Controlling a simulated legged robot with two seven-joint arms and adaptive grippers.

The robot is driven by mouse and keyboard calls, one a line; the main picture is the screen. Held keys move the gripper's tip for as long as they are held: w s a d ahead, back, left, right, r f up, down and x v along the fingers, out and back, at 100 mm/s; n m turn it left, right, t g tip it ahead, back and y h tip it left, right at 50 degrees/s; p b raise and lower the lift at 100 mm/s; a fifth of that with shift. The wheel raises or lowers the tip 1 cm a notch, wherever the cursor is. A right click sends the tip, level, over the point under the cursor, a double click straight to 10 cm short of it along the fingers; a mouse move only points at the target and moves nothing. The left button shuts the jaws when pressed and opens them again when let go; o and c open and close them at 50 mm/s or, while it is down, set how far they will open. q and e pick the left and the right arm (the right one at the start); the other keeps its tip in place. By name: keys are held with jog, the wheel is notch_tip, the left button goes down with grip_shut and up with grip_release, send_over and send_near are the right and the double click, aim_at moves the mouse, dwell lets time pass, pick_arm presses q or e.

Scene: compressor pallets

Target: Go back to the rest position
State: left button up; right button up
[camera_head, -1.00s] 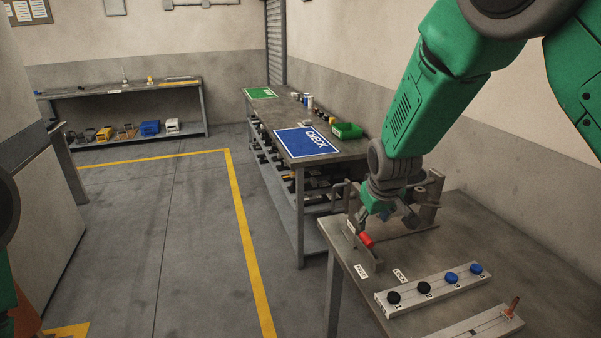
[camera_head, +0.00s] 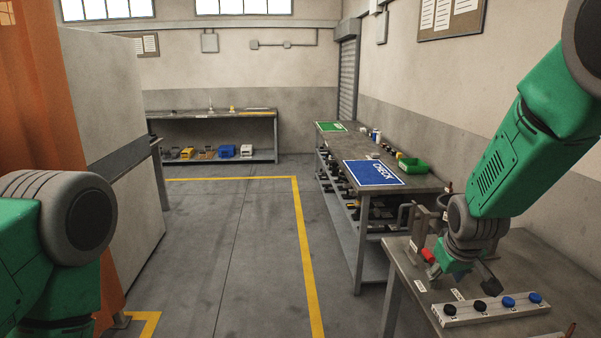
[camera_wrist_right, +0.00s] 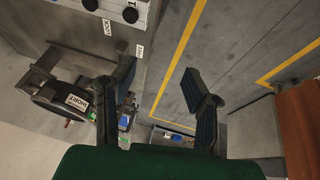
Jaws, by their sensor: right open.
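My right gripper (camera_head: 462,276) is low over the near right workbench in the head view, between a metal fixture with a red part (camera_head: 428,256) and a strip of knobs. In the right wrist view its two dark fingers (camera_wrist_right: 158,78) are spread apart with nothing between them. That view also shows the bench edge, the floor and the fixture with its label (camera_wrist_right: 76,102). My left arm shows at the left edge of the head view, but its gripper is out of the frame.
The pale strip (camera_head: 470,318) carries black and blue knobs. A farther bench holds a blue CHECK mat (camera_head: 372,173), a green mat (camera_head: 331,127) and a green bin (camera_head: 413,165). The middle floor is clear.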

jog(key=s+f+g+b, duration=0.1)
jog(key=s+f+b, duration=0.2)
jog(key=s+f, duration=0.8)
jog(key=s+f+g+b, duration=0.1)
jog(key=s+f+b, duration=0.45)
jog(key=f, duration=0.85)
jog(key=s+f+b, duration=0.1)
jog(key=s+f, duration=0.2)
jog(key=s, duration=0.4)
jog(key=s+a+f+g+y+b, duration=0.1)
jog(key=s+f, duration=0.2)
jog(key=s, duration=0.4)
jog(key=s+a+f+g+b, duration=0.1)
jog(key=s+f, duration=0.3)
jog(key=s, duration=0.3)
jog(key=shift+a+m, duration=0.2)
jog(key=shift+m, duration=0.1)
jog(key=shift+d, duration=0.1)
jog(key=shift+w+d, duration=0.15)
jog(key=shift+w, duration=0.05)
